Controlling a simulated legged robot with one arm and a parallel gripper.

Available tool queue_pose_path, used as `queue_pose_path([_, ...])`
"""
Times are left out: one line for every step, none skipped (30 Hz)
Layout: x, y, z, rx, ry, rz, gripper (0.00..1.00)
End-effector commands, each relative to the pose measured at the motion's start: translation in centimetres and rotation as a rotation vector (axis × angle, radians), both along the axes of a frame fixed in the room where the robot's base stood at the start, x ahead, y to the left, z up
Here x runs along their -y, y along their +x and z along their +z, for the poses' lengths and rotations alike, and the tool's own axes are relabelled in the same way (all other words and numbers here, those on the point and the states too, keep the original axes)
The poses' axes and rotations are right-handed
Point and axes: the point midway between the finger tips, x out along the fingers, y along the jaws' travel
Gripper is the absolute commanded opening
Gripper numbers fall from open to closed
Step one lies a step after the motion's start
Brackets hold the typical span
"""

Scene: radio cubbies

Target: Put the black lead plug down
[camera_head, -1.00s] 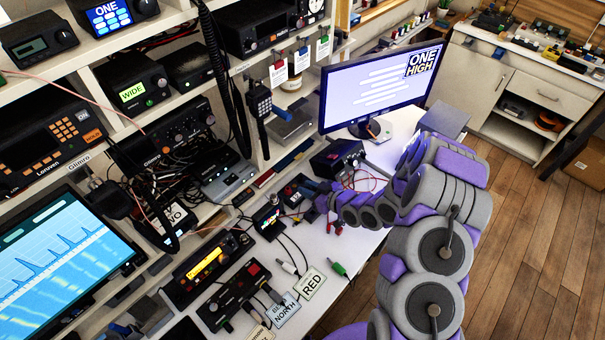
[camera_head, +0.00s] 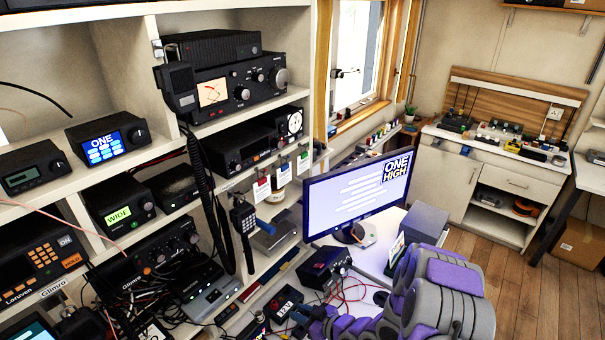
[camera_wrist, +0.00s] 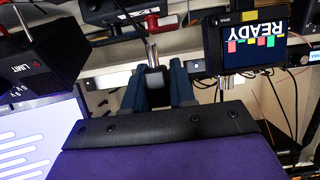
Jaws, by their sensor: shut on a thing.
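In the wrist view my gripper (camera_wrist: 155,80) has its two dark blue fingers closed around the black lead plug (camera_wrist: 155,88). The plug's silver metal tip (camera_wrist: 151,54) points away from the palm, past the fingertips. No surface is seen touching the plug. In the head view my purple and grey arm reaches in from the lower right toward the bench. The gripper end is low in that view, and the plug cannot be made out there.
A small screen reading READY (camera_wrist: 254,45) and a black box marked LIMIT (camera_wrist: 35,65) flank the gripper. Red and black cables hang at the right of the wrist view. A monitor (camera_head: 358,200) stands behind the arm. Radio shelves (camera_head: 290,98) line the left.

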Motion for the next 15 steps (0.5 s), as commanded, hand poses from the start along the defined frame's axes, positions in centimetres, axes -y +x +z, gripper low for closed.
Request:
queue_pose_path([0.1,0.3,0.2,0.002,0.000,-0.009,0.00])
queue_pose_path([0.3,0.6,0.4,0.002,-0.001,-0.019,0.00])
queue_pose_path([0.6,1.1,0.7,0.004,0.000,-0.037,0.00])
queue_pose_path([0.9,1.7,1.1,0.003,0.000,-0.056,0.00])
queue_pose_path([1.3,2.3,1.6,0.005,0.000,-0.079,0.00])
queue_pose_path([1.8,3.3,2.3,0.006,0.000,-0.114,0.00])
queue_pose_path([2.4,4.1,3.0,0.007,-0.001,-0.146,0.00])
queue_pose_path([2.9,4.9,3.7,0.008,0.000,-0.178,0.00])
queue_pose_path([3.8,5.8,4.7,0.006,0.002,-0.227,0.00])
queue_pose_path([4.4,6.6,5.5,0.007,0.002,-0.263,0.00])
queue_pose_path([5.0,7.3,6.4,0.009,0.003,-0.300,0.00])
queue_pose_path([5.8,8.1,7.5,0.009,0.005,-0.346,0.00])
queue_pose_path([6.4,8.5,8.2,0.006,0.004,-0.380,0.00])
queue_pose_path([6.9,9.0,9.0,0.005,0.003,-0.414,0.00])
queue_pose_path([7.7,9.5,10.1,0.007,0.003,-0.457,0.00])
